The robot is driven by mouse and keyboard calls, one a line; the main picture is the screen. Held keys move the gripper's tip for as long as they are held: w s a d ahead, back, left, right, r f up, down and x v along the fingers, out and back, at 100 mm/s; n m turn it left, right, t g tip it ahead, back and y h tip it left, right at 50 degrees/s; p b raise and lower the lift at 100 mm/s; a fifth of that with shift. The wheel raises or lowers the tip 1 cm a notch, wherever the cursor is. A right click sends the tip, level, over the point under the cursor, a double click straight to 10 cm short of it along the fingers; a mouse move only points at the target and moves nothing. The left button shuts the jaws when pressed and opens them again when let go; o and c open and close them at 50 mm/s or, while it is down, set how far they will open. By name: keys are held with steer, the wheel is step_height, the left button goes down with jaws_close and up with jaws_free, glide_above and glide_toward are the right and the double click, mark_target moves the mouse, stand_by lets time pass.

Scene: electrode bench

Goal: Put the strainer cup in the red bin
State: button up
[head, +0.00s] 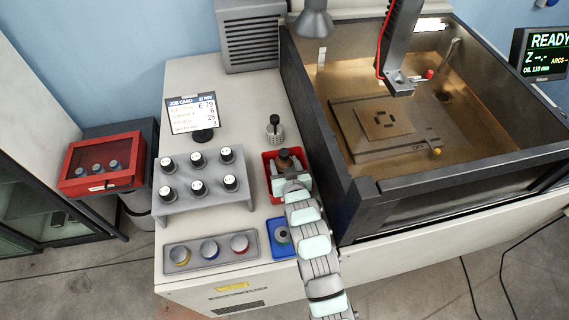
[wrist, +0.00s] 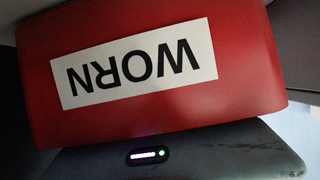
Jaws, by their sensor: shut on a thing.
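A small grey perforated cup with a black knob (head: 275,128), which looks like the strainer cup, stands upright on the bench behind the red bin (head: 267,171). It is apart from my gripper. My gripper (head: 288,176) is over the red bin and shut on a dark-topped brownish piece (head: 285,158), which shows just beyond it inside the bin's outline. Its lower part is hidden, and I cannot tell whether it touches the bin floor. In the wrist view a red wall (wrist: 240,60) with an upside-down WORN label (wrist: 135,62) fills the picture; the fingertips and the held piece do not show.
A blue bin (head: 274,250) with a round piece in it sits in front of the red bin. A grey rack of capped pieces (head: 200,205) and a tray with three coloured pieces (head: 212,266) lie left. The machine tank's dark wall (head: 330,140) rises close on the right.

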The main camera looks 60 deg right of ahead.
steer(key=o, duration=1.5)
steer(key=shift+f, duration=0.1)
steer(key=shift+o, duration=0.2)
